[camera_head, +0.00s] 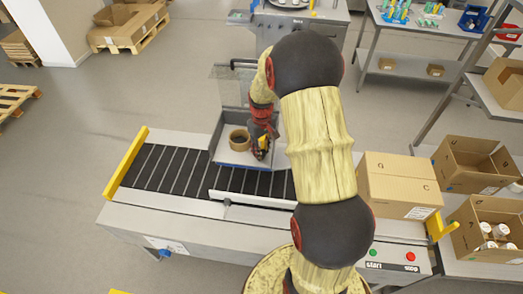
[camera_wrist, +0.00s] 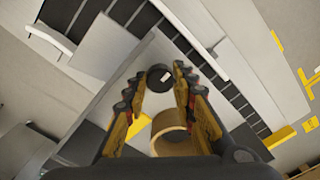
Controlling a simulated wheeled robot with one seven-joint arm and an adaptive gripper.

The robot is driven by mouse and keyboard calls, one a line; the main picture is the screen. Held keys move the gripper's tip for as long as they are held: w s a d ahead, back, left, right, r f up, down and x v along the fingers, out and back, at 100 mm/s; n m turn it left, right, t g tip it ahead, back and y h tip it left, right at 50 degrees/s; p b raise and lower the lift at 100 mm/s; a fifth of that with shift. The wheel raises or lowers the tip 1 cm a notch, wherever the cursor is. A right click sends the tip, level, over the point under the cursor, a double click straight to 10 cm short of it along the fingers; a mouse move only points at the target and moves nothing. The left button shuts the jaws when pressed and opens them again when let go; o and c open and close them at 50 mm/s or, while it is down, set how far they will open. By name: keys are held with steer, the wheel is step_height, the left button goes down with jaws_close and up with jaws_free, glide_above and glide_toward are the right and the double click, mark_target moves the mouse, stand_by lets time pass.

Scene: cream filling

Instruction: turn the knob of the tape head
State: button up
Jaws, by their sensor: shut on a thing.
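The tape head (camera_head: 229,158) is a grey tray-like unit with a blue lower edge over the conveyor in the head view. Its round black knob (camera_wrist: 160,77), with a small white mark, shows in the wrist view; in the head view I cannot make it out behind my gripper. My gripper (camera_head: 262,152) reaches down at the right side of the tape head. In the wrist view, the fingertips of my gripper (camera_wrist: 158,73) are on both sides of the knob, shut on it. A tan tape roll (camera_wrist: 170,131) lies near the right finger; the head view also shows the roll (camera_head: 239,138).
A dark-slatted conveyor (camera_head: 165,170) runs under the tape head, with a yellow end bar (camera_head: 126,162) at left. A closed carton (camera_head: 399,182) stands on the right end. A clear upright panel (camera_head: 232,88) rises behind the tape head. Open cartons (camera_head: 470,164) stand further right.

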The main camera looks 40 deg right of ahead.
steer(key=o, duration=0.9)
step_height(320, 180, up, 12)
stand_by(0.6)
